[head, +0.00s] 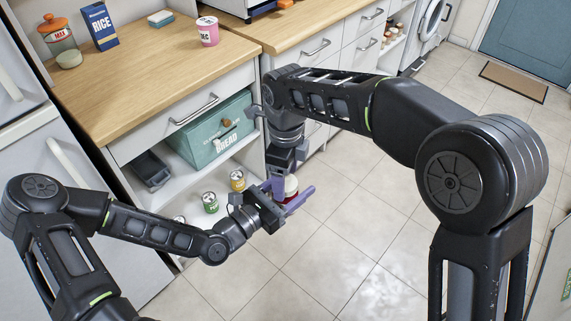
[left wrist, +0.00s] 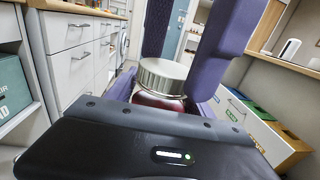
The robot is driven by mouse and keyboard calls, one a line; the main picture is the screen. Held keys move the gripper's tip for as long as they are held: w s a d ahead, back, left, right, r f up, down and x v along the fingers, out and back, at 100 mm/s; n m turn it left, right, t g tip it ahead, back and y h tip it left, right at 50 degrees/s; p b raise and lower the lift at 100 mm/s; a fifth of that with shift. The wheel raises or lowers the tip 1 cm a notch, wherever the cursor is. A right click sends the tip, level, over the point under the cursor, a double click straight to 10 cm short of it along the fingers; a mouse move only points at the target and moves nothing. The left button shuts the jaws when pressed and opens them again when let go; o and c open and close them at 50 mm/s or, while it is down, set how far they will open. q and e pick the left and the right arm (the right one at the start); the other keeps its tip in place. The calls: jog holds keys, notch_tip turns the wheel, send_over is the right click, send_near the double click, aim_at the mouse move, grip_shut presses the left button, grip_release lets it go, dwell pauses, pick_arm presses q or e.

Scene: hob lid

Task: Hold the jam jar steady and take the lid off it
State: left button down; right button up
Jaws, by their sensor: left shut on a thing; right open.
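The jam jar shows in the left wrist view as dark red glass (left wrist: 158,102) under a silver lid (left wrist: 162,77). In the head view only a small red and pale part of the jar (head: 291,186) shows between purple fingers. My left gripper (head: 288,194) is shut on the jar's body and holds it upright above the floor, in front of the cabinet. My right gripper (head: 287,171) points down over the jar and is open. In the left wrist view its purple fingers (left wrist: 195,40) come down around the lid; whether they touch it is unclear.
A cabinet with a wooden counter (head: 150,82) stands behind. The tiled floor (head: 350,235) at the right is clear.

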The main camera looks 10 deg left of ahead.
jog(key=shift+f, duration=0.35)
jog(key=shift+c, duration=0.6)
